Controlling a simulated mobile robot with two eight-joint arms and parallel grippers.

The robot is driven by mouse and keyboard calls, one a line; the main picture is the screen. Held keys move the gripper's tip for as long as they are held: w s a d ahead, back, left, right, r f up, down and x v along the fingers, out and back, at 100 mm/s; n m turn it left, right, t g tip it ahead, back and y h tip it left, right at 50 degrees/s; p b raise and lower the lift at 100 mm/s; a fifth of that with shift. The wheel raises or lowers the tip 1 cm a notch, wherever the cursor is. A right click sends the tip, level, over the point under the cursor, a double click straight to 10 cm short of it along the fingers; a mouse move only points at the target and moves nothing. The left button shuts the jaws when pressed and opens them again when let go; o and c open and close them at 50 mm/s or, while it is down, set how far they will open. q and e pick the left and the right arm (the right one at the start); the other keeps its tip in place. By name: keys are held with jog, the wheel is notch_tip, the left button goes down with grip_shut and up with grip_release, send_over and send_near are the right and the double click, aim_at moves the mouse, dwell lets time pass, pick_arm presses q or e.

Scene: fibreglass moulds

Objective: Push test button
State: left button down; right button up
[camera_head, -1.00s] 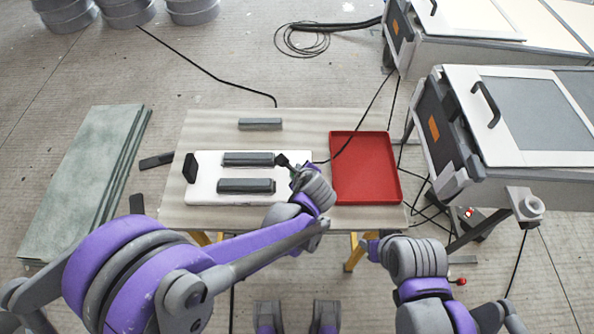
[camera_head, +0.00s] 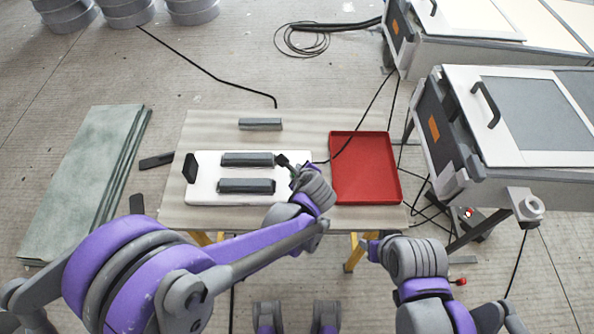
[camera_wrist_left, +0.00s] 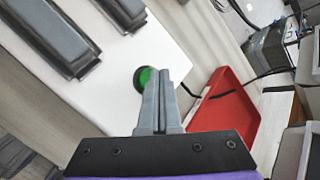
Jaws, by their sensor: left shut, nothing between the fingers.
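A green round button (camera_wrist_left: 146,78) in a dark ring sits on the white board near its edge in the left wrist view. My left gripper (camera_wrist_left: 160,74) is shut and empty, with its fingertips over the button and hiding part of it. I cannot tell whether they touch it. In the head view my left gripper (camera_head: 291,167) is at the right end of the white board (camera_head: 205,178), and the button is hidden there. My right arm hangs in front of the table, and its gripper's fingers are not clear.
Two dark grey bars (camera_head: 247,160) (camera_head: 246,186) lie on the board, with a black block (camera_head: 190,168) at its left end. Another grey bar (camera_head: 260,124) lies behind. A red tray (camera_head: 364,166) is on the table's right. A grey-white machine (camera_head: 470,187) stands farther right.

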dwell(0.4)
pick_arm(q)
jog(key=shift+f+b, duration=0.5)
jog(key=shift+r, duration=0.1)
jog(key=shift+r+p, duration=0.3)
jog(key=shift+r, duration=0.05)
jog(key=shift+r+p, duration=2.1)
jog(key=shift+r, duration=1)
jog(key=shift+f, duration=0.1)
